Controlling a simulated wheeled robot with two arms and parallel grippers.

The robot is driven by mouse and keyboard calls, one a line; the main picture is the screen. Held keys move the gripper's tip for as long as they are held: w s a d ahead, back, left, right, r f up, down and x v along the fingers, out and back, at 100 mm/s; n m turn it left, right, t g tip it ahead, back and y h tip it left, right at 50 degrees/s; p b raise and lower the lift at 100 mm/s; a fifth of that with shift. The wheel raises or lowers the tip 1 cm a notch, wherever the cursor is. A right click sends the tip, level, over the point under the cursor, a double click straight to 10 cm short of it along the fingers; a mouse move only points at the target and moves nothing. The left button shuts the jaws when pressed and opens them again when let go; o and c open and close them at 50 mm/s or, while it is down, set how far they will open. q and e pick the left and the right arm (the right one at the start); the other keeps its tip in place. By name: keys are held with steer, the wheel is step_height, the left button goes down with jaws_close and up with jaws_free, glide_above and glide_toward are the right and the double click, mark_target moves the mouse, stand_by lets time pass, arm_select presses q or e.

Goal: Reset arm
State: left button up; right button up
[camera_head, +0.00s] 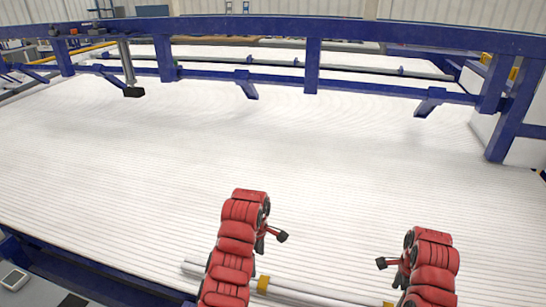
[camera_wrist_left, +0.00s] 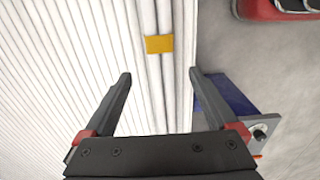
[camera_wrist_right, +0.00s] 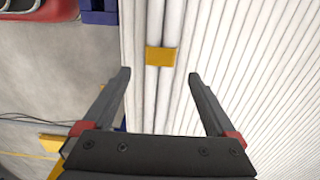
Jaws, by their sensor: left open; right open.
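My left gripper (camera_head: 275,238) is in the lower middle of the head view, above the near edge of the white pipe layer (camera_head: 250,140). In the left wrist view its fingers (camera_wrist_left: 158,82) are spread, with nothing held between them. A light pipe with yellow bands (camera_head: 263,284) lies along the near edge; a yellow band (camera_wrist_left: 159,44) shows ahead of the left fingers. My right gripper (camera_head: 388,263) is at the lower right. In the right wrist view its fingers (camera_wrist_right: 158,82) are open and empty, with another yellow band (camera_wrist_right: 160,56) ahead of them.
A blue frame (camera_head: 312,65) with a long top rail spans the back, and its posts stand at the right. A grey post with a black foot (camera_head: 133,91) hangs at the upper left. The top of the pipe layer is clear in the middle.

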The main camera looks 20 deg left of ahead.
steer(key=shift+r, duration=1)
